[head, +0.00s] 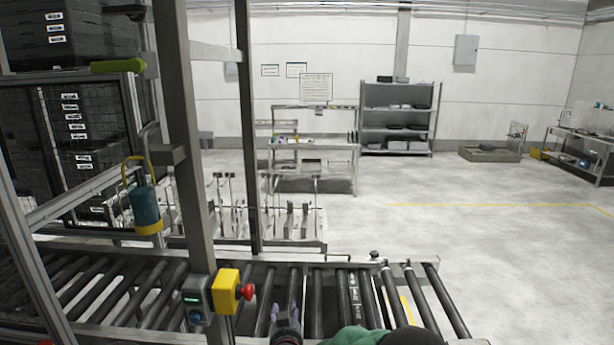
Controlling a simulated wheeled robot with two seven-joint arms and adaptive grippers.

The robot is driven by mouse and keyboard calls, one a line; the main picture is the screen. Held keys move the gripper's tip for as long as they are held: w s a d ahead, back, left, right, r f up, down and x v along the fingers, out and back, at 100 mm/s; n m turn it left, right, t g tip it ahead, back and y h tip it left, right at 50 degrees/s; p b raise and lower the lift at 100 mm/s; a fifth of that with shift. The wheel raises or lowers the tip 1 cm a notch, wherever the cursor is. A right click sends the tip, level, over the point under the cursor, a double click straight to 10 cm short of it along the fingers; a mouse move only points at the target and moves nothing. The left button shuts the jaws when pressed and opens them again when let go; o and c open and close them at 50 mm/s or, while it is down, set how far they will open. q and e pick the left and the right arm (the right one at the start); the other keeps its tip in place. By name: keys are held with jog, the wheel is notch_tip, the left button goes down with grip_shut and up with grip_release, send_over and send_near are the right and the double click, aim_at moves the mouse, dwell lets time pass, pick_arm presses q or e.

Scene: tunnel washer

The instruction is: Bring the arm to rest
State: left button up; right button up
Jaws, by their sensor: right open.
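My right gripper (291,312) shows small at the bottom centre of the head view, over the roller conveyor (327,300). It points away from me and is open, with nothing seen between its fingers. Green and black parts of my own arm show at the bottom edge to its right. My left gripper is not in view.
A metal frame with an upright post (190,150) stands left of the gripper. It bears a yellow box with a red button (228,292) and a grey switch box (195,300). Stacked dark crates (80,130) stand at the left.

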jog(key=s+d+f+g+b, duration=0.2)
jog(key=s+d+f, duration=0.25)
jog(key=f, duration=0.55)
jog(key=s+d+f+n+g+y+b, duration=0.1)
jog(key=s+d+f+g+b, duration=0.3)
jog(key=f, duration=0.6)
jog(key=s+d+f+g+p, duration=0.1)
jog(key=s+d+f, duration=0.3)
jog(key=f, duration=0.6)
jog(key=s+d+f+g+b, duration=0.1)
jog(key=s+f, duration=0.3)
jog(key=s, duration=0.5)
jog(key=s+d+f+g+y+b, duration=0.1)
jog(key=s+f+g, duration=0.3)
jog(key=s, duration=0.5)
jog(key=s+d+f+g+b, duration=0.1)
jog(key=s+f+g+b, duration=0.2)
jog(key=s+f, duration=0.3)
jog(key=s, duration=0.3)
jog(key=shift+d+f+y, duration=0.15)
jog(key=shift+d+y, duration=0.1)
jog(key=shift+y, duration=0.05)
jog(key=shift+s, duration=0.1)
